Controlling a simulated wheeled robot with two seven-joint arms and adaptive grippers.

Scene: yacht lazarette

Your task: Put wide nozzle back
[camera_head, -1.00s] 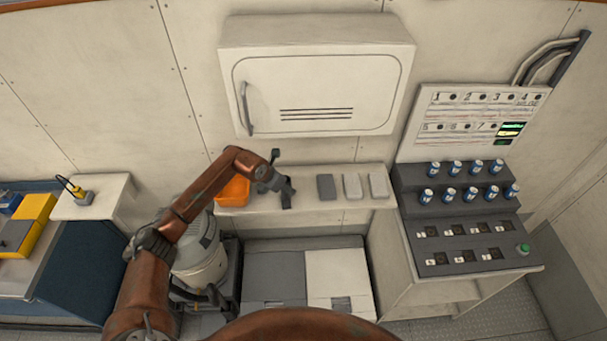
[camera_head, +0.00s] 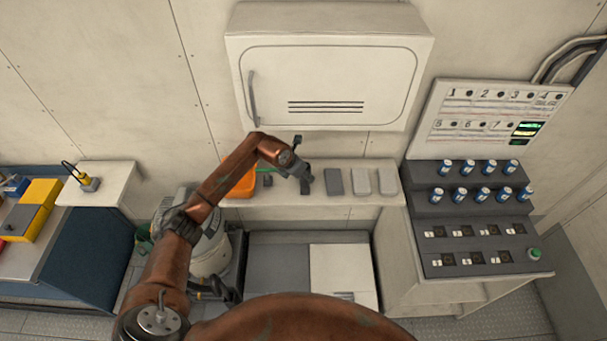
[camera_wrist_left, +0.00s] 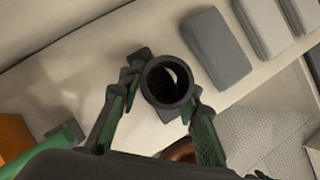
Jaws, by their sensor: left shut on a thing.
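The wide nozzle, as far as I can tell, is the dark grey piece with a round open mouth (camera_wrist_left: 168,82) in the left wrist view. My left gripper (camera_head: 304,179) is shut on it, with green-sided fingers on either side of the piece. In the head view the held piece shows only as a small dark shape over the wall shelf (camera_head: 290,200), between an orange bin (camera_head: 241,182) and a row of grey blocks. I cannot tell whether it touches the shelf. My right gripper is not in view.
A dark grey block (camera_head: 334,182) and two lighter blocks (camera_head: 361,181) stand to the right on the shelf. A green piece (camera_wrist_left: 45,143) lies by the orange bin. A white cabinet (camera_head: 330,75) hangs above. A stepped rack with several cans (camera_head: 470,195) stands right.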

